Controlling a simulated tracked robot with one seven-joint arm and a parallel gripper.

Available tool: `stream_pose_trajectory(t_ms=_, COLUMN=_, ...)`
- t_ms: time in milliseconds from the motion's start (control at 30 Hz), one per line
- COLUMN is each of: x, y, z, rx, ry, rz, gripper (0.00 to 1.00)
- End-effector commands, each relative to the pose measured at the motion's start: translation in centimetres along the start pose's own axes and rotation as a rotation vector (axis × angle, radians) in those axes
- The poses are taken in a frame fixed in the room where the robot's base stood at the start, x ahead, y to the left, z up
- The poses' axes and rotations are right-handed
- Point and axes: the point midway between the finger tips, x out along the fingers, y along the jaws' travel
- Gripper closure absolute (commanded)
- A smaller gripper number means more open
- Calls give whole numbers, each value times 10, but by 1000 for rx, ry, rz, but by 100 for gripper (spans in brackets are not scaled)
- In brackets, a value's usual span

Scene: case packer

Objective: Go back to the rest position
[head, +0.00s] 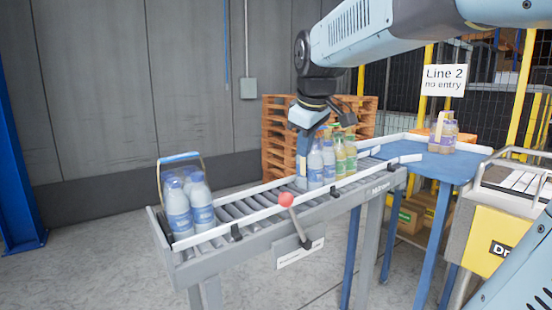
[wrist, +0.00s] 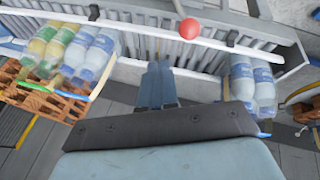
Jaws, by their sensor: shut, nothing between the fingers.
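My gripper (head: 303,168) points down over the roller conveyor (head: 238,224), just left of the middle bottle group in the head view. Its two blue fingers are together and empty, as the wrist view (wrist: 160,66) also shows. The arm reaches in from the upper right and bends down at the wrist. In the wrist view the fingers hang between two bottle groups. I cannot tell whether the fingers touch the conveyor or the nearest bottle.
Blue-labelled bottles (head: 190,207) with a raised carry handle stand at the conveyor's near left end. Blue and yellow-green bottles (head: 340,157) stand mid-conveyor. A red-knobbed lever (head: 286,200) rises at the front rail. Another pack (head: 443,133) stands on the blue table (head: 425,163). Pallets (head: 279,137) stand behind.

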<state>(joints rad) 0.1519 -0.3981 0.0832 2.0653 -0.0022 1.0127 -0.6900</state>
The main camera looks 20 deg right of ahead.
Motion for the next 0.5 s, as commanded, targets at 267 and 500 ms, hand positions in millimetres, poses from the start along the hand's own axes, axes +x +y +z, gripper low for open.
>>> stream_pose_trajectory(t_ms=267, x=-8, y=-1, z=0, rx=0, ry=1, rz=0, gripper=100)
stream_pose_trajectory(t_ms=500, x=-8, y=-2, z=1, rx=5, ry=1, rz=0, gripper=100)
